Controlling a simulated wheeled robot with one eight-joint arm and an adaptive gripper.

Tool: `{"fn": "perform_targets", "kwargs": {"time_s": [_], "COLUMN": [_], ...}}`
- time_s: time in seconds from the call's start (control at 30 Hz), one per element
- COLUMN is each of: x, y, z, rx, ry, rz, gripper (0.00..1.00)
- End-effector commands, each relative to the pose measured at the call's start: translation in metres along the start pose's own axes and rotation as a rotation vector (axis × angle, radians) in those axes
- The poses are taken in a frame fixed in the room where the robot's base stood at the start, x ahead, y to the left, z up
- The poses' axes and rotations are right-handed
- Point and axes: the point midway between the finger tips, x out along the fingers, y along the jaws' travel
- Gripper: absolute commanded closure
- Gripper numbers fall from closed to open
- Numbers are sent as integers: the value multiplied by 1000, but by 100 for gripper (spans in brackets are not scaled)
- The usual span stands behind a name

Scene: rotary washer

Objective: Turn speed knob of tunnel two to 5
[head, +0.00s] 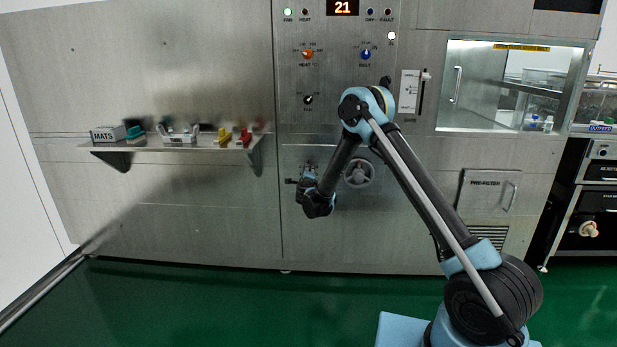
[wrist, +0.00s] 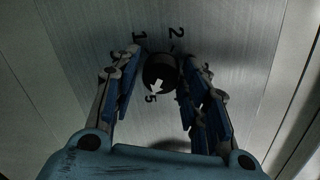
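In the wrist view a dark round knob (wrist: 159,70) sits on a metal panel with the figures 1, 2 and 5 around it. Its white arrow points down towards the 5. My gripper (wrist: 161,56) is open, with one blue-padded finger on each side of the knob. I cannot tell whether the pads touch it. In the head view my gripper (head: 308,173) is at the lower front panel, left of a round handwheel (head: 359,173). The knob between the fingers cannot be made out there.
Above are an orange heat knob (head: 308,54), a blue belt knob (head: 366,54) and a black knob (head: 308,100). A shelf (head: 172,146) with small items juts out at left. A pre-filter door (head: 488,191) is at right. The green floor (head: 220,300) in front is clear.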

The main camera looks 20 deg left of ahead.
Motion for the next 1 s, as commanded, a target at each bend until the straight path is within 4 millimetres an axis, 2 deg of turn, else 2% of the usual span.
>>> {"fn": "perform_targets", "kwargs": {"time_s": [0.33, 0.47, 0.57, 1.0], "x": [-1, -7, -20, -99], "y": [0, 0, 0, 0], "z": [0, 1, 0, 0], "rx": [-2, -2, -2, -2], "ry": [-1, -1, -1, -1], "rz": [0, 0, 0, 0], "gripper": [46, 46, 46, 46]}}
